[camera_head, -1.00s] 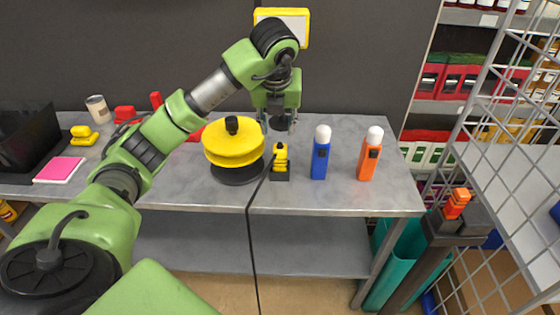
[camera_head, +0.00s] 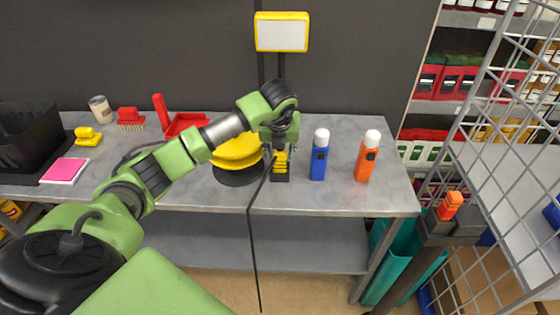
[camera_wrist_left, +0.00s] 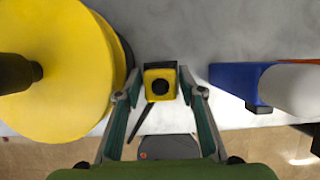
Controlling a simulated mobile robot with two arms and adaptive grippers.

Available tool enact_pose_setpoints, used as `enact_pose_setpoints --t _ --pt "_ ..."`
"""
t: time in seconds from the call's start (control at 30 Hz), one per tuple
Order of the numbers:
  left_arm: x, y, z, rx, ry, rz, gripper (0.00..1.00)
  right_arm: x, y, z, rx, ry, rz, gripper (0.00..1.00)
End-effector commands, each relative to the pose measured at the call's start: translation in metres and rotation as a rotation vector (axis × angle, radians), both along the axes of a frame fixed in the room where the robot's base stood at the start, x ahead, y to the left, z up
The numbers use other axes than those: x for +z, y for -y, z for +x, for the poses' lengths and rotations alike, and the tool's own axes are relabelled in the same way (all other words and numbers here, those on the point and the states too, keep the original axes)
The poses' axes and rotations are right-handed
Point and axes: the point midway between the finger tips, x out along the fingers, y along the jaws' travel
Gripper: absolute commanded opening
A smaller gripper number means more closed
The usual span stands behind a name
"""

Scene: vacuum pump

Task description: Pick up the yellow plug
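The yellow plug (camera_head: 281,162) stands upright in a dark base on the grey table, just right of the yellow reel, with a black cable running down beside it. In the left wrist view the yellow plug (camera_wrist_left: 159,70) shows from above as a square block with a dark round centre. My left gripper (camera_head: 280,149) is lowered over its top. In the wrist view its fingers (camera_wrist_left: 160,93) are spread wide, one on each side of the plug, with visible gaps. My right gripper is not in view.
The yellow reel (camera_head: 236,154) stands close left of the plug; it nearly meets the left finger in the wrist view. A blue bottle (camera_head: 319,160) and an orange bottle (camera_head: 366,160) stand to the right. Red tools (camera_head: 184,124) lie further left. The table front is clear.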

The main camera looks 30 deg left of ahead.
Motion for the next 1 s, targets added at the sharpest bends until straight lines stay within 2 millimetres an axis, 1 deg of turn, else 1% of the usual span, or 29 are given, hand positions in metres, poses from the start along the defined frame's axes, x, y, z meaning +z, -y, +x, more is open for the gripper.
enact_pose_setpoints --t 0.1,0.13,0.23,0.27,0.67,0.77,0.93,1.0 --pt "0.0 0.0 0.0 0.0 0.0 0.0 0.36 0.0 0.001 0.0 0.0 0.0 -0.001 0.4" --pt "0.0 0.0 0.0 0.0 0.0 -0.001 0.31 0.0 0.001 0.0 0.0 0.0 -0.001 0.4" --pt "0.0 0.0 0.0 0.0 0.0 -0.001 0.05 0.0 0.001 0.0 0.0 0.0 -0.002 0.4" --pt "0.0 0.0 0.0 0.0 0.0 -0.001 0.04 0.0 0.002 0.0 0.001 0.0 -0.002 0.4" --pt "0.004 0.0 0.001 0.0 0.004 0.0 0.04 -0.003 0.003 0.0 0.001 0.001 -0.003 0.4" --pt "0.01 0.0 0.001 0.001 0.005 0.0 0.04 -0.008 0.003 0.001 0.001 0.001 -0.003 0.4" --pt "0.029 0.0 0.002 0.0 0.008 0.0 0.04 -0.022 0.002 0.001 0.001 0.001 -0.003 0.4" --pt "0.04 -0.001 -0.007 0.0 0.007 0.0 0.04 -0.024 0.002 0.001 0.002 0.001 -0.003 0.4"
